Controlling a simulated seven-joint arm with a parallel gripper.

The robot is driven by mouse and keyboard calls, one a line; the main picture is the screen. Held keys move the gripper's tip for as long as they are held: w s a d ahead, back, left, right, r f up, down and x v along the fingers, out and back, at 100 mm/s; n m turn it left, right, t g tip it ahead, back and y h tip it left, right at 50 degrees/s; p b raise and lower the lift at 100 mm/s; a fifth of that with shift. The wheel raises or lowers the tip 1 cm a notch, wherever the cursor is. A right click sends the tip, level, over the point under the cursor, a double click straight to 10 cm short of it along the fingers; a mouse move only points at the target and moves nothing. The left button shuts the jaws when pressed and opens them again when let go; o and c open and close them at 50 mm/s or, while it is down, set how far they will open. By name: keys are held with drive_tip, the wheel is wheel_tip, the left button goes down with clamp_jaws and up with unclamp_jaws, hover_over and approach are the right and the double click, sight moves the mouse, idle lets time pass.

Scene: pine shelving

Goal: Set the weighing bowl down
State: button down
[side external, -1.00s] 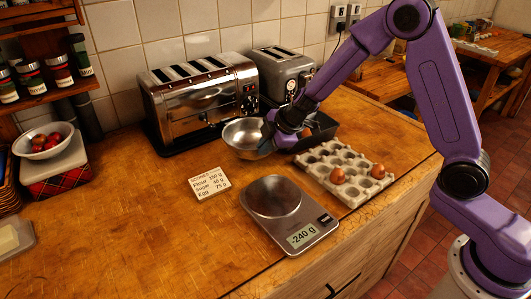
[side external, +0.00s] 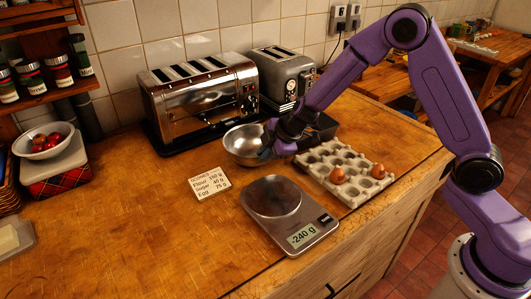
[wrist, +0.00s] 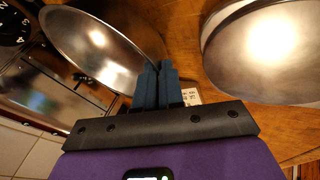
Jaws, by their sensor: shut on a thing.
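The weighing bowl (side external: 240,143), a shiny steel bowl, is upright at or just above the wooden counter in front of the big toaster. I cannot tell if its base touches the wood. My gripper (side external: 268,146) is at the bowl's right side. In the wrist view my gripper's dark fingers (wrist: 157,82) are shut on the rim of the bowl (wrist: 85,45). The kitchen scale (side external: 303,221) stands nearer the camera with a bare round pan and reads -240 g. Its pan also shows in the wrist view (wrist: 268,50).
A large chrome toaster (side external: 203,100) stands close behind the bowl, with a grey toaster (side external: 283,78) beside it. An egg tray (side external: 345,172) with a few brown eggs lies to the right, and a dark tin (side external: 318,130) behind it. A recipe card (side external: 210,182) lies in front.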

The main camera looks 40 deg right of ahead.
drive_tip(key=c, duration=1.3)
unclamp_jaws()
drive_tip(key=shift+o, duration=0.2)
drive_tip(key=v, duration=1.2)
drive_tip(key=shift+r, duration=0.15)
